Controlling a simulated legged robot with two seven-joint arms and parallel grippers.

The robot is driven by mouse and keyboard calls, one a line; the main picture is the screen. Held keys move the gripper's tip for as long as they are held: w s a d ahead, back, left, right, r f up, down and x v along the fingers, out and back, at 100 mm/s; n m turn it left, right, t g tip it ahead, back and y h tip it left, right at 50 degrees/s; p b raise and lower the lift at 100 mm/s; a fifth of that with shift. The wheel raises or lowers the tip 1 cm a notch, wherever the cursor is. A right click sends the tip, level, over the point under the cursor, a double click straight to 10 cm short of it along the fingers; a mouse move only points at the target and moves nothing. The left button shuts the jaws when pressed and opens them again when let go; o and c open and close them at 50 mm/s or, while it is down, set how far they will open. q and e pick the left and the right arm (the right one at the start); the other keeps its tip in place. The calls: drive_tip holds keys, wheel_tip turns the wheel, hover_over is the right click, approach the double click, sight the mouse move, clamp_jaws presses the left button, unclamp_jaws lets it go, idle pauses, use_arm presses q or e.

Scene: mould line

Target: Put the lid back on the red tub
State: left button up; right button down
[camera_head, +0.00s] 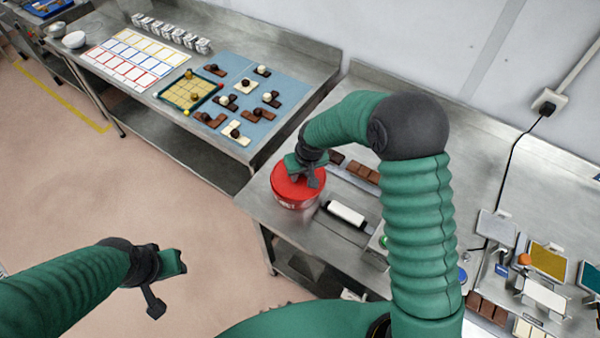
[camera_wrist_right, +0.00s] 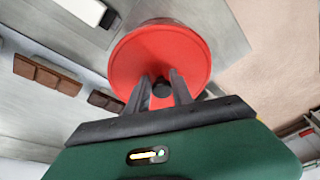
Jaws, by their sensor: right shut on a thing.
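The red tub (camera_head: 287,203) stands on the steel table near its left corner, with pale lettering on its side. The red lid (camera_head: 284,182) is at the top of the tub; I cannot tell whether it is fully seated. In the right wrist view the round lid (camera_wrist_right: 160,50) has a dark knob (camera_wrist_right: 162,88) between my fingers. My right gripper (camera_head: 312,178) is over the lid and shut on the knob; it also shows in the right wrist view (camera_wrist_right: 162,82). My left gripper (camera_head: 158,290) hangs over the floor at lower left, away from the tub; its opening is unclear.
A white block on a dark base (camera_head: 346,213) and brown chocolate bars (camera_head: 362,172) lie close to the tub. The neighbouring table carries a blue mat (camera_head: 259,88) with chocolate pieces. Trays and plates (camera_head: 545,262) stand at right. The tub is near the table edge.

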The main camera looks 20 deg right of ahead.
drive_tip(key=shift+d, duration=0.15)
drive_tip(key=shift+a, duration=0.6)
drive_tip(key=shift+f, duration=0.1)
idle(0.7)
